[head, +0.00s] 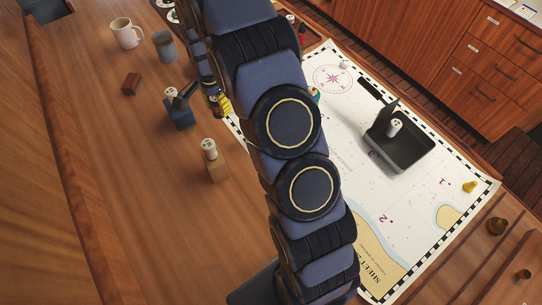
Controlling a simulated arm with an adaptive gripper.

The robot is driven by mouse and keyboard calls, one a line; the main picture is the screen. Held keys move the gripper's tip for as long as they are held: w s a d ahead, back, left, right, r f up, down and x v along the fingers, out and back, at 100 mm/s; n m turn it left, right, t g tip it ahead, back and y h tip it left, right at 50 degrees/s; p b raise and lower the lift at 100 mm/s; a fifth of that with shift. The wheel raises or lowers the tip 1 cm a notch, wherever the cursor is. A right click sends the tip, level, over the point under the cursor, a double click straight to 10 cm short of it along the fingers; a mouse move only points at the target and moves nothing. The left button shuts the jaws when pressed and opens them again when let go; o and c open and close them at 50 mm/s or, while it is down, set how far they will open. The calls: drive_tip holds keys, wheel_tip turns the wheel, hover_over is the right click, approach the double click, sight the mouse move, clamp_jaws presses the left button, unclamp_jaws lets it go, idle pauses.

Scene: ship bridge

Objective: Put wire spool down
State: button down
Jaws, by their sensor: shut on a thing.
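My arm crosses the middle of the head view, and its far end comes down at the upper left. My gripper (211,91) is small and partly hidden there. It is shut on a yellow banded thing, which looks like the wire spool (224,105). The spool is beside the left edge of the chart (420,242), near the wooden table (120,185). My arm covers part of this area. I cannot tell whether the spool touches the table.
A black tray (410,153) lies on the chart. The lower-left table is clear.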

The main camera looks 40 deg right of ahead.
drive_tip(key=shift+m, duration=0.4)
drive_tip(key=s+d, duration=0.1)
drive_tip(key=s, duration=0.1)
drive_tip(key=s+d, duration=0.2)
drive_tip(key=s, duration=0.1)
drive_tip(key=s+d+f, duration=0.1)
drive_tip(key=s+d, duration=0.1)
drive_tip(key=s, duration=0.1)
drive_tip(key=shift+d, duration=0.2)
drive_tip(key=s+d, duration=0.1)
drive_tip(key=s, duration=1)
drive_tip(key=shift+w+d+f, duration=0.1)
drive_tip(key=shift+w+f, duration=0.05)
drive_tip(key=shift+f, duration=4.15)
drive_tip(key=shift+f, duration=0.2)
drive_tip(key=c, duration=0.7)
unclamp_jaws()
drive_tip(key=shift+r, duration=0.1)
